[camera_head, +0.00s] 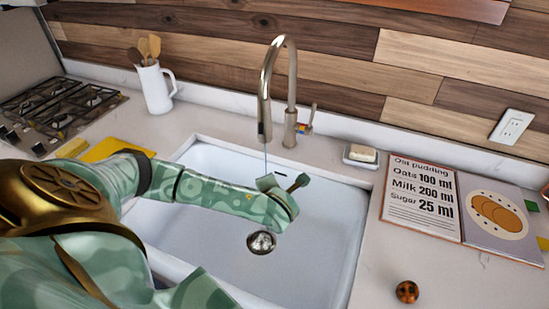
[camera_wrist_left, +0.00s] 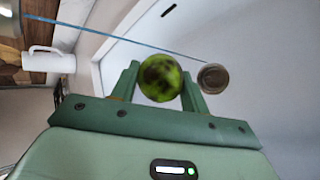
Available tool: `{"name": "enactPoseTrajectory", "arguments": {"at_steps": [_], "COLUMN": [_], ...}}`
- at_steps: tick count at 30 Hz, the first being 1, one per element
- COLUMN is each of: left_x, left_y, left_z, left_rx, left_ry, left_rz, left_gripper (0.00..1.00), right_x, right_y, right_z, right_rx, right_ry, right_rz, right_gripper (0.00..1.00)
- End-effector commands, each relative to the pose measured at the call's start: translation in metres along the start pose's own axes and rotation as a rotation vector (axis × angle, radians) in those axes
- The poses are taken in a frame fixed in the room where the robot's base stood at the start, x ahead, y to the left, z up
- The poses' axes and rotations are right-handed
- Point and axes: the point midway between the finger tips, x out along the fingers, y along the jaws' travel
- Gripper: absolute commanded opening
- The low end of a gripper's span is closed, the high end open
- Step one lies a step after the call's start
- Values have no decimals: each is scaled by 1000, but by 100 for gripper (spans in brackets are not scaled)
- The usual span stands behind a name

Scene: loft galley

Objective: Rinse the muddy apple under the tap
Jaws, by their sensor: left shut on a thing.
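The apple (camera_wrist_left: 160,78) is green with dark mud patches. It sits between the fingers of my left gripper (camera_wrist_left: 158,88) in the left wrist view. In the head view the left gripper (camera_head: 285,190) is over the sink (camera_head: 210,161), and the apple is mostly hidden. The tap (camera_head: 291,90) arches over the sink, and a thin water stream (camera_head: 266,158) falls from its spout toward the gripper. In the wrist view the stream (camera_wrist_left: 120,38) passes behind the apple; I cannot tell whether it touches it. My right gripper is not in view.
A metal drain (camera_head: 261,242) lies in the sink floor. A soap dish (camera_head: 360,156), an open recipe book (camera_head: 455,207) and a small brown-orange round thing (camera_head: 407,291) are on the right counter. A white utensil jug (camera_head: 155,87), yellow cloth (camera_head: 117,149) and hob (camera_head: 62,105) are left.

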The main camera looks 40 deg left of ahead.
Motion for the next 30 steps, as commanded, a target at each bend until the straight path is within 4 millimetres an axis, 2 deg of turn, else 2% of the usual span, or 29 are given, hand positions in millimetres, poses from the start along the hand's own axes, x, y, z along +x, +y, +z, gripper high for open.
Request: {"name": "enactPoseTrajectory", "arguments": {"at_steps": [1, 10, 21, 30], "left_x": [9, 35, 62, 67], "left_y": [-1, 14, 35, 38], "left_z": [-2, -3, -2, -2], "left_rx": [0, 0, -1, -1], "left_ry": [0, 0, 0, 0], "left_rz": [2, 1, 1, -1], "left_gripper": [22, 22, 22, 22], "right_x": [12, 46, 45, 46], "right_y": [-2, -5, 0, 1], "right_z": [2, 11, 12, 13], "right_rx": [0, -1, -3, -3], "right_ry": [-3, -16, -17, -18], "right_rz": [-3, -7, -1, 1], "right_gripper": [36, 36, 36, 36]}}
